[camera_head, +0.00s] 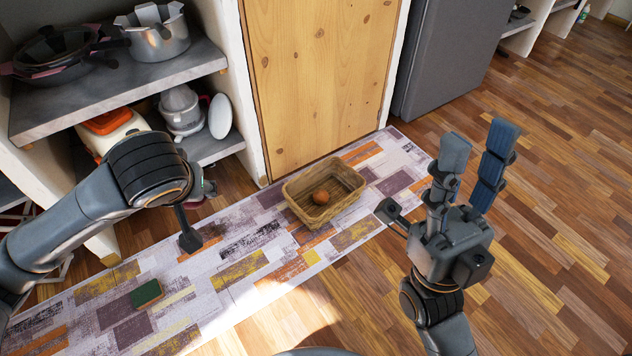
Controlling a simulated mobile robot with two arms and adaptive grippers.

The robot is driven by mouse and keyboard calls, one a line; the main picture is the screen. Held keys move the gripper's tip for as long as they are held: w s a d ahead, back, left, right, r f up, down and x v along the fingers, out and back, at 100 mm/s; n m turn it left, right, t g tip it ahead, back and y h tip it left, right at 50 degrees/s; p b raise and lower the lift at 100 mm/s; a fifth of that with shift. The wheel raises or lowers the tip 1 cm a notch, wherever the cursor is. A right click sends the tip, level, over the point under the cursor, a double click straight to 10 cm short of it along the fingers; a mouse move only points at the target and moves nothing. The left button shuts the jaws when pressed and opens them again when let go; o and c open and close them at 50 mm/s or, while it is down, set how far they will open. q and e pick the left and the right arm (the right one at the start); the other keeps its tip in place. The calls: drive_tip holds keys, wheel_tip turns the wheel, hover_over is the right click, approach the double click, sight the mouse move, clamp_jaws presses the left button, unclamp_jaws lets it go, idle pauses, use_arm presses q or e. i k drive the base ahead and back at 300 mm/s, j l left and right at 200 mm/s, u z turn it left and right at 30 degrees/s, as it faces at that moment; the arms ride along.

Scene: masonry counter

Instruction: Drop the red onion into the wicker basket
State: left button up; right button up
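The wicker basket (347,208) stands upright on the patterned rug, in the middle of the view. One small round orange-brown item (321,197) lies inside it on the basket floor; it looks like the onion, though its colour is more orange than red. My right gripper (440,178) is to the right of the basket, apart from it, with its fingers pointing up and spread from the thumb; nothing is between them. My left gripper (194,215) is left of the basket, seen from behind, and its wrist hides most of its fingers.
A green and brown block (146,294) lies on the patterned rug (225,275). Shelves with pots and dishes (160,38) stand at the left, beside a wooden door (315,75). A grey cabinet (447,60) is behind. The wooden floor at right is clear.

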sight(304, 204)
drive_tip(key=k+u, duration=0.15)
drive_tip(key=u, duration=1.5)
drive_tip(key=l+u, duration=0.2)
drive_tip(key=l, duration=0.55)
drive_tip(key=l+u, duration=0.2)
drive_tip(key=l, duration=0.55)
drive_tip(key=k+l+u, duration=0.2)
drive_tip(key=l, duration=0.5)
drive_tip(key=k+l, duration=0.1)
drive_tip(key=l, duration=0.8)
drive_tip(key=k+l, duration=0.1)
drive_tip(key=l, duration=1.65)
drive_tip(key=k, duration=0.05)
